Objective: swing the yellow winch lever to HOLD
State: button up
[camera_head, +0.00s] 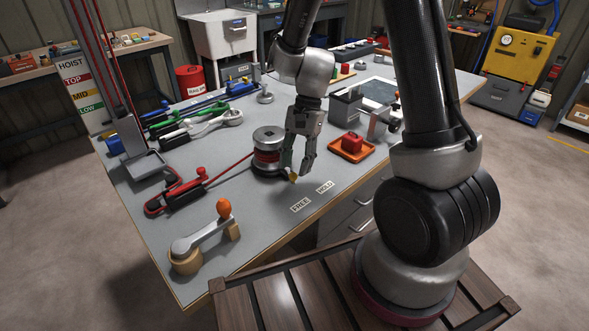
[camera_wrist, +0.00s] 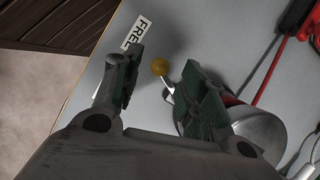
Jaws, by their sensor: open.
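The winch (camera_head: 266,138), a metal drum with red line around it, stands near the front edge of the grey bench. Its lever's yellow knob (camera_head: 292,178) shows below my fingertips, on the FREE label's side. My gripper (camera_head: 297,170) points down beside the winch and is open. In the wrist view, the yellow knob (camera_wrist: 160,67) lies between the two spread fingers, with visible gaps on both sides. The lever's metal rod runs from it toward the drum (camera_wrist: 255,128), partly behind a finger. The FREE label (camera_head: 301,205) and HOLD label (camera_head: 325,187) are on the bench; HOLD is farther right.
A red line runs from the winch to a red-handled device (camera_head: 186,188) at left. A crank with an orange knob (camera_head: 223,208) stands at the front left corner. An orange tray (camera_head: 338,153) with a red block is right of my gripper. The bench around the labels is clear.

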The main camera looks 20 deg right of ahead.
jog(key=shift+x, duration=1.2)
jog(key=shift+c, duration=0.3)
grip_shut()
jog(key=shift+d, duration=0.1)
jog(key=n, duration=0.1)
jog(key=d+n+g+h, duration=0.1)
jog(key=n, duration=0.1)
jog(key=d+n, duration=0.1)
jog(key=n, duration=0.1)
jog(key=shift+w+d+h, duration=0.1)
jog(key=shift+w+h, duration=0.2)
jog(key=shift+w, duration=0.1)
jog(key=shift+w+d+n+g+h, duration=0.15)
jog(key=shift+w+d+n+h, duration=0.15)
jog(key=shift+n, duration=0.55)
jog(key=shift+w+d+n+g+h, duration=0.15)
jog(key=shift+d+n+h, duration=0.15)
jog(key=shift+n, duration=0.5)
jog(key=shift+w+d+n+g+h, duration=0.1)
jog(key=shift+w+d+n+h, duration=0.15)
jog(key=shift+n, duration=0.6)
